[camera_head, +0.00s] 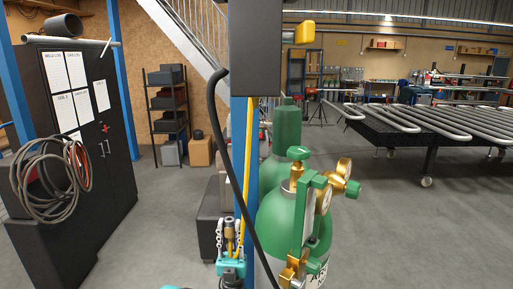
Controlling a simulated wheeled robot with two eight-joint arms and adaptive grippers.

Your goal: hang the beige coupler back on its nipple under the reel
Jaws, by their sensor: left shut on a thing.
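My left gripper (230,230) is low in the middle of the head view, in front of the blue post. Its grey fingers are shut on the beige coupler (230,226), which looks small and brownish between them. A thin yellow hose (247,160) runs down the post to the coupler. The dark box at the top of the post (255,50) looks like the reel. A nipple under it cannot be made out. My right gripper is not in view.
A black hose (216,115) hangs in front of the post. Green gas cylinders (283,215) with a brass regulator (343,168) stand close on the right. A dark cabinet (115,150) with coiled hoses (50,180) is at the left. Open floor lies between cabinet and post.

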